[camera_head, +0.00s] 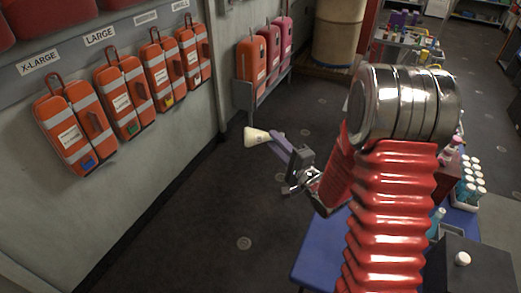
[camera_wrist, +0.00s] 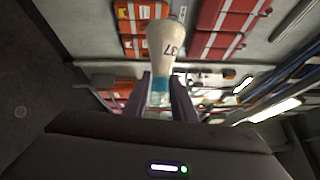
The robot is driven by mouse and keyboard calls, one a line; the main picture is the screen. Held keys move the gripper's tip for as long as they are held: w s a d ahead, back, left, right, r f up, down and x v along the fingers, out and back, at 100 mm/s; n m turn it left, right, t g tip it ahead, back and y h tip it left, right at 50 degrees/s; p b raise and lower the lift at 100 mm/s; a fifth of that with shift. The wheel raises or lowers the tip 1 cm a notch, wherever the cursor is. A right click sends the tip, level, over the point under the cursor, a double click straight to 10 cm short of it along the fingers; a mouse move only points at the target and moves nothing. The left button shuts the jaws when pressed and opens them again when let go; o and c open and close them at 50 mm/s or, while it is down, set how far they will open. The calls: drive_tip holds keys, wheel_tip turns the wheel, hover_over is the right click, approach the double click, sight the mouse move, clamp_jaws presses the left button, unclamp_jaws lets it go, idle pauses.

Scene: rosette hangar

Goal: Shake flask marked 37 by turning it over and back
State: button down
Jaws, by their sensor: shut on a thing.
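The flask marked 37 (camera_wrist: 165,42) is cream white with a wide end and a narrower blue part near my fingers. Its dark number shows in the wrist view. My gripper (camera_wrist: 162,90) is shut on the flask's narrow part, one purple finger on each side. In the head view, the flask (camera_head: 255,137) is held in the air over the dark floor, lying nearly sideways with its wide end pointing left. My gripper (camera_head: 274,140) reaches left from the wrist. The part between the fingers is mostly hidden.
A blue table (camera_head: 322,250) with bottles and a white rack of vials (camera_head: 468,190) stands at lower right, partly behind my red arm. Orange cases (camera_head: 122,93) hang on the left wall. More cases (camera_head: 252,68) stand on a rack behind. The floor around the flask is clear.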

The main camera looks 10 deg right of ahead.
drive_tip(key=m+t, duration=0.1)
drive_tip(key=m, duration=0.2)
drive_tip(key=shift+m, duration=0.3)
drive_tip(key=n+g, duration=0.1)
drive_tip(key=n, duration=0.2)
drive_tip(key=n+g, duration=0.1)
drive_tip(key=n, duration=0.3)
drive_tip(key=shift+h, duration=0.3)
